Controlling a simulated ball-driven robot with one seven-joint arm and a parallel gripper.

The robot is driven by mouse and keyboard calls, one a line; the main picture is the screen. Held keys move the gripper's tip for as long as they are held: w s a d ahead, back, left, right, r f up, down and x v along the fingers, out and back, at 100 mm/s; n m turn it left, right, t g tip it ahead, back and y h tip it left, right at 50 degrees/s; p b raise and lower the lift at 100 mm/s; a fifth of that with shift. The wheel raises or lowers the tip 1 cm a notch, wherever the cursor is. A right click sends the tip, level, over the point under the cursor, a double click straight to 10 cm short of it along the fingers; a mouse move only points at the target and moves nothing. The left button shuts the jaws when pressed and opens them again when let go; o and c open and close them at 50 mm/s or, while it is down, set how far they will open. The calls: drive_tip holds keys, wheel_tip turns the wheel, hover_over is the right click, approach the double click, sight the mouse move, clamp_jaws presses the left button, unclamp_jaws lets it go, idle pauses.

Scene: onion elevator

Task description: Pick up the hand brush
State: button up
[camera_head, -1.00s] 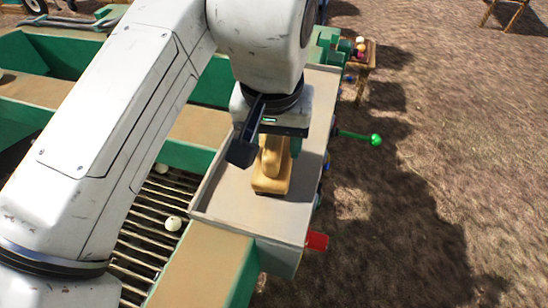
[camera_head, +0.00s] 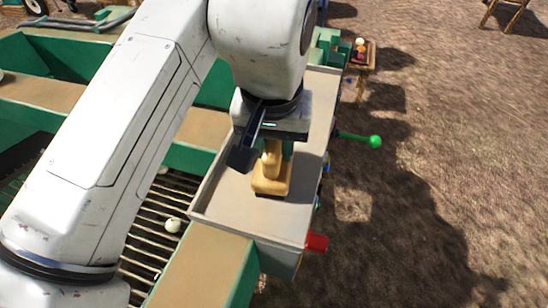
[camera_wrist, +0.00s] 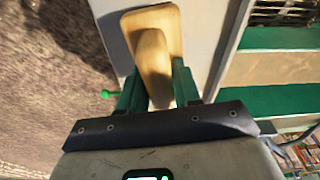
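The hand brush (camera_head: 271,180) is yellow-tan wood with a flat rectangular block and an upright handle. It stands, handle up, on the pale tray top near the tray's front end. My gripper (camera_head: 272,150) is above it, pointing down. In the wrist view, the brush (camera_wrist: 152,38) has its handle between the two green fingers of my gripper (camera_wrist: 160,88). The fingers lie close against both sides of the handle and appear shut on it. The bristles are mostly hidden under the block. I cannot tell whether the block is clear of the tray.
The pale tray (camera_head: 222,205) has a raised rim. A slatted grid with a white onion (camera_head: 173,225) lies to its left. Open dirt ground lies farther right.

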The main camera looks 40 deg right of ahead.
clamp_jaws()
drive_tip(key=shift+r, duration=0.15)
drive_tip(key=shift+r, duration=0.15)
wheel_tip(320, 180, up, 4)
drive_tip(key=p, duration=0.3)
drive_tip(key=shift+f, duration=0.25)
drive_tip(key=s+a+r+p, duration=0.7)
drive_tip(key=s+r, duration=0.2)
drive_tip(key=s, duration=0.2)
drive_tip(key=shift+s+a+r+p, duration=0.2)
drive_tip(key=shift+s+a+p, duration=0.1)
drive_tip(key=shift+a+p, duration=0.1)
